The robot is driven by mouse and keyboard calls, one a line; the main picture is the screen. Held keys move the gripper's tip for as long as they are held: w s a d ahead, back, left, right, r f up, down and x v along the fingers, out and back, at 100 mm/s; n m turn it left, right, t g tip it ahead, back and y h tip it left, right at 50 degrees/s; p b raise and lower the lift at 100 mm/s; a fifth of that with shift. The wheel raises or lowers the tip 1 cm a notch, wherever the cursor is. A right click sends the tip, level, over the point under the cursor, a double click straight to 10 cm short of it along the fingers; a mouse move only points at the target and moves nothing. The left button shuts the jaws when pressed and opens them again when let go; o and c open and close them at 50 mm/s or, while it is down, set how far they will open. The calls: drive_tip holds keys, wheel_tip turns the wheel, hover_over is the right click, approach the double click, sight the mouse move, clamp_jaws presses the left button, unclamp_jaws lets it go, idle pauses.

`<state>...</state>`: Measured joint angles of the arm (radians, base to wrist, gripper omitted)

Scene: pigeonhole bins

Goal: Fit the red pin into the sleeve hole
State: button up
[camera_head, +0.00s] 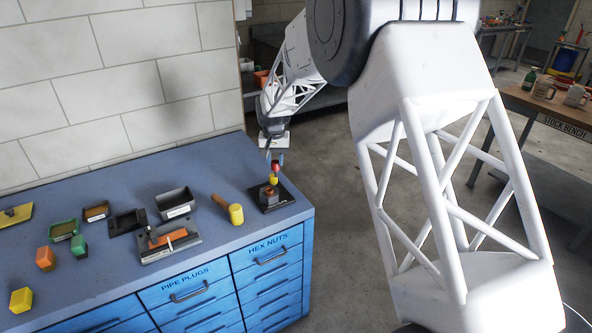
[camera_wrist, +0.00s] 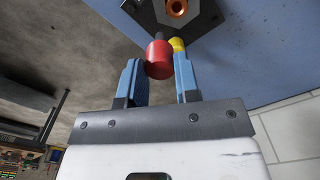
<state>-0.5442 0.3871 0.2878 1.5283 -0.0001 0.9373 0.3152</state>
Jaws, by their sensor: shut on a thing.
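My gripper (camera_wrist: 158,75) has its two blue fingers shut on the red pin (camera_wrist: 159,60). The pin has a dark tip that points toward the sleeve. A yellow piece (camera_wrist: 178,45) shows beside the pin near the right finger; I cannot tell whether it is joined to it. The sleeve hole (camera_wrist: 176,8) is a copper-rimmed opening in a dark block, ahead of the tip and slightly right in the wrist view. In the head view the red pin (camera_head: 273,180) hangs over the dark sleeve fixture (camera_head: 270,197) at the bench's right corner. Tip contact is unclear there.
A yellow-headed mallet (camera_head: 236,214) lies left of the fixture. Further left are a grey bin (camera_head: 175,204), a grey fixture with an orange part (camera_head: 170,241) and several small coloured blocks and bins. The blue bench ends just right of the fixture.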

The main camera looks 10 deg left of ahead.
drive_tip(key=shift+s+a+r, duration=0.35)
drive_tip(key=shift+a+r, duration=0.15)
drive_tip(key=shift+a, duration=0.15)
drive_tip(key=shift+s+a+r, duration=0.35)
drive_tip(key=shift+a+r, duration=0.15)
drive_tip(key=shift+a, duration=0.1)
drive_tip(key=shift+f, duration=2.8)
drive_tip(key=shift+f, duration=2.15)
drive_tip(key=o, duration=1.1)
drive_tip(key=shift+r, duration=0.1)
drive_tip(key=shift+r, duration=2.4)
drive_tip(key=shift+r, duration=0.1)
